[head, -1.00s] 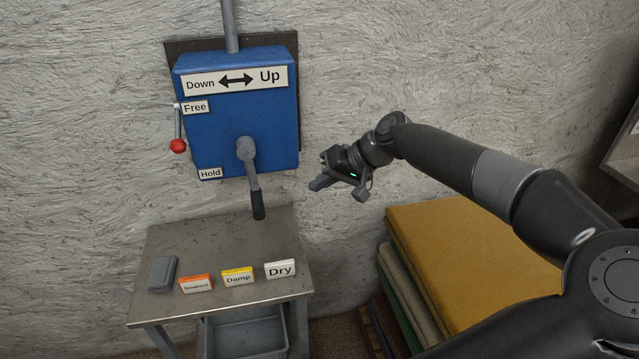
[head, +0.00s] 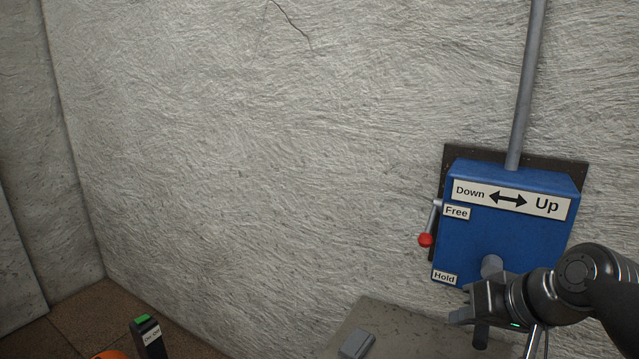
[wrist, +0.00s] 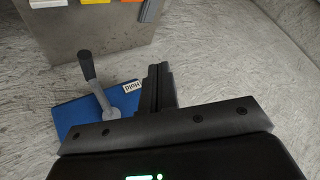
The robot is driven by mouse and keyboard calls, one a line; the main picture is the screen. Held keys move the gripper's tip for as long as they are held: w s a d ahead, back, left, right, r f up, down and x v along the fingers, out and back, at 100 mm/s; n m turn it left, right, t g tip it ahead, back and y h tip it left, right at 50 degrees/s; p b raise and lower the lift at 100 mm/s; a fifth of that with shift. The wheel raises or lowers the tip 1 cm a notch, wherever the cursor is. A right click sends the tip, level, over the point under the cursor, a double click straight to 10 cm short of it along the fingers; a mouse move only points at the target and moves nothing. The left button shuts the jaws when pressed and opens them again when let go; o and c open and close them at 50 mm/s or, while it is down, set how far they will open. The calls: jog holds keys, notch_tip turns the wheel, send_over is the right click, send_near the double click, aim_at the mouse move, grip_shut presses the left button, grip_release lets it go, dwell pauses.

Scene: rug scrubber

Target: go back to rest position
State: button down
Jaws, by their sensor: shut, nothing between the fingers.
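My gripper (head: 462,315) is at the lower right of the head view, in front of the lower part of the blue winch box (head: 508,226). Its fingers (wrist: 159,78) are shut and empty in the wrist view. The crank (head: 491,265) on the box is partly hidden behind my gripper, and its dark grip hangs below. In the wrist view the crank (wrist: 95,82) stands apart from the fingers, to their left. The small red-knobbed lever (head: 426,239) on the box's left side hangs between the Free and Hold labels.
A metal table (head: 398,325) stands below the box with a grey block (head: 357,344) on it. Cards (wrist: 97,2) show on it in the wrist view. A dark green-topped object (head: 148,338) and an orange thing (head: 108,355) are at the lower left. Bare wall fills the middle.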

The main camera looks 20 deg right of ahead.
jog(key=a+f+n+g+h, duration=0.1)
jog(key=a+f, duration=0.2)
jog(key=a, duration=0.6)
jog(key=s+a+f+n+g+h, duration=0.1)
jog(key=a+f+n, duration=0.1)
jog(key=a, duration=0.7)
jog(key=shift+a+f+n+g, duration=0.15)
jog(key=shift+f+n+g, duration=0.2)
jog(key=shift+f, duration=0.55)
jog(key=c, duration=2.2)
grip_release()
jog(key=shift+s, duration=0.1)
